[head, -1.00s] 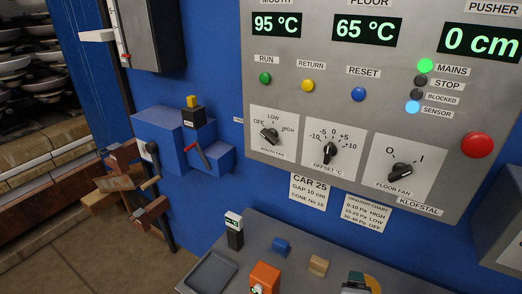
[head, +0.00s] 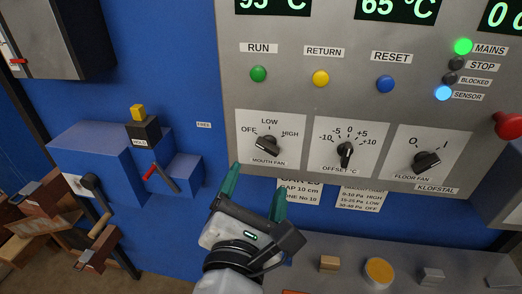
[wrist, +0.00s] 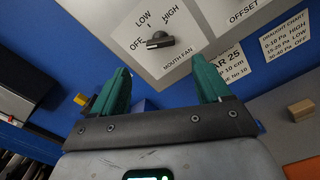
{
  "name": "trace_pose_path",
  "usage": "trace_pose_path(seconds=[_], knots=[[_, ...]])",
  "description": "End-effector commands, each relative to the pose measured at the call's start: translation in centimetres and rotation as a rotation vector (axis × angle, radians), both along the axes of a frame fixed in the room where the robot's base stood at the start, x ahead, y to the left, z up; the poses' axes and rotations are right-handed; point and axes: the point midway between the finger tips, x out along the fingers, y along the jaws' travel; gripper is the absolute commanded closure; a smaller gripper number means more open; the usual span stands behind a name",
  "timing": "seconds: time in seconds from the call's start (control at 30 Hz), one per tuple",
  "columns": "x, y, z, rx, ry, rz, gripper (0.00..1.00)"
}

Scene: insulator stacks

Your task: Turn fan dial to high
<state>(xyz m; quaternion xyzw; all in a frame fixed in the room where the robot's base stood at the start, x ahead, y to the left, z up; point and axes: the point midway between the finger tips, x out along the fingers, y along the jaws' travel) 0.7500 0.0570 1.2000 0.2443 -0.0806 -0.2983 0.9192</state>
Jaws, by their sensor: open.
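The mouth fan dial (head: 267,146) is a black knob on a white plate marked OFF, LOW and HIGH, low on the left of the grey panel. It also shows in the wrist view (wrist: 159,41), beyond the fingertips. Its pointer seems to lie toward OFF, but the mark is small. My gripper (head: 255,183) is open and empty, just below the dial's plate in the head view and apart from the knob. In the wrist view its two green fingers (wrist: 163,72) stand wide apart, with the knob above the gap between them.
The offset dial (head: 346,150) and floor fan dial (head: 427,160) sit to the right on the same panel. A red button (head: 509,125) is at far right. A blue box with a red lever (head: 151,172) projects at left. A grey shelf (head: 350,245) lies below the panel.

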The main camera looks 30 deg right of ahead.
Motion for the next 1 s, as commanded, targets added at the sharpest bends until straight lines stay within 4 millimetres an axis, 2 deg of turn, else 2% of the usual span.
trace_pose_path(seconds=[0.3, 0.5, 0.9, 1.0], knots=[[4.7, -3.6, 0.1, 0.003, 0.000, -0.005, 0.23], [6.6, -4.8, 0.1, 0.003, -0.001, -0.002, 0.23], [7.2, -5.3, 0.0, 0.005, -0.001, 0.000, 0.23], [7.1, -5.3, 0.0, 0.005, -0.001, 0.000, 0.32]])
